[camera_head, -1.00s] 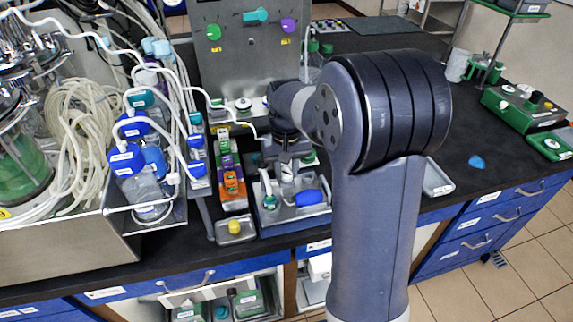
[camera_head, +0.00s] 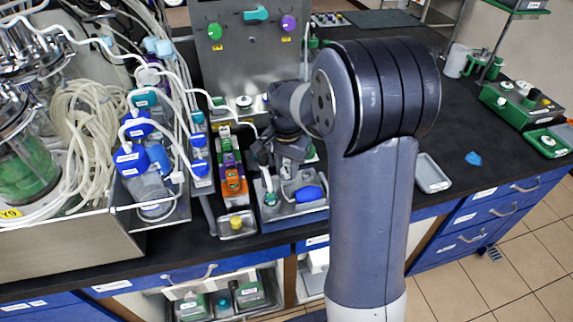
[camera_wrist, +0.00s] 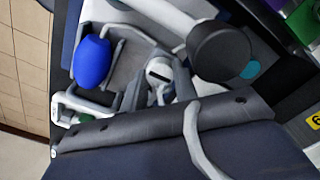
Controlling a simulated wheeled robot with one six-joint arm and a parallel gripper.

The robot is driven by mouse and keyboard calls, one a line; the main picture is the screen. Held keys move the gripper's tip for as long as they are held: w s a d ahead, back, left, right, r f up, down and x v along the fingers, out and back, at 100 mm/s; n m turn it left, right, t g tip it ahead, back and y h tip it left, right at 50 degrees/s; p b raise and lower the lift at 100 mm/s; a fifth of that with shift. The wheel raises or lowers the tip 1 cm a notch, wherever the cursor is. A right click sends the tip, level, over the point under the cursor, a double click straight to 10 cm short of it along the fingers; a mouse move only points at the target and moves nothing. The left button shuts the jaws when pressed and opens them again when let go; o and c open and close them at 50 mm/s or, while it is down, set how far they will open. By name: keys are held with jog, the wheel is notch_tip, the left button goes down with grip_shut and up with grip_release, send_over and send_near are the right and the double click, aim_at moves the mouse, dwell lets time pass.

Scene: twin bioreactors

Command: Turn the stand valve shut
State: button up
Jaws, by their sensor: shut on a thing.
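The stand (camera_head: 290,212) is a grey-blue tray-like base near the front edge of the bench in the head view, with a blue bulb (camera_head: 308,194) at its right and a teal-green part (camera_head: 270,198) at its left. My gripper (camera_head: 285,168) is low over this stand, turned at an angle. In the wrist view my grey fingers (camera_wrist: 158,90) are closed around a small pale grey-white part, apparently the stand valve (camera_wrist: 159,69). The blue bulb (camera_wrist: 92,62) is beside the fingers there. My wrist hides much of the valve in the head view.
A small tray with a yellow item (camera_head: 236,224) stands left of the stand, by a rack of coloured blocks (camera_head: 231,170). Tubing and blue-capped bottles (camera_head: 130,160) crowd the left. A grey panel with knobs (camera_head: 250,50) stands behind. The bench right of my arm is clearer.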

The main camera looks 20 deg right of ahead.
aim_at(287, 170)
jog(key=shift+m, duration=0.3)
jog(key=o, duration=1)
jog(key=shift+r, duration=0.1)
notch_tip(287, 170, up, 11)
jog(key=shift+f, duration=0.2)
